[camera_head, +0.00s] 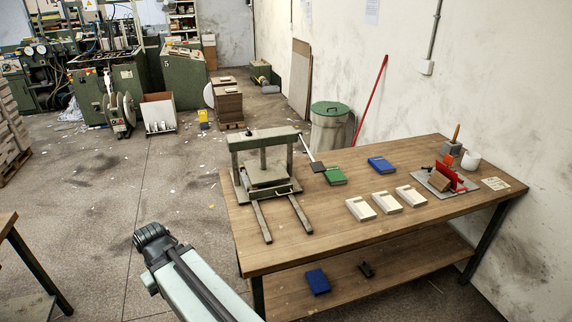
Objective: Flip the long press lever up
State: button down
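A grey-green press (265,165) stands at the left end of the wooden table (330,235), with two bare rails reaching toward the near edge. Its long lever (307,147) is a thin pale rod on the right side of the top beam. It slopes down to the right and ends in a dark block-like grip (317,167) just above the table, near a green book. Part of my arm, a pale link with a dark ribbed end, shows at the lower left, in front of the table and apart from the press. No gripper fingers can be seen.
A green book (335,176), a blue book (381,164) and three pale blocks (387,202) lie right of the press. A tool board (440,182) holds a red piece at the far right. A green-lidded bin (329,125) stands behind the table. Floor left of the table is open.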

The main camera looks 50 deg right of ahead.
aim_at(317, 166)
jog(key=u, duration=0.15)
jog(key=i, duration=1)
jog(key=u, duration=0.05)
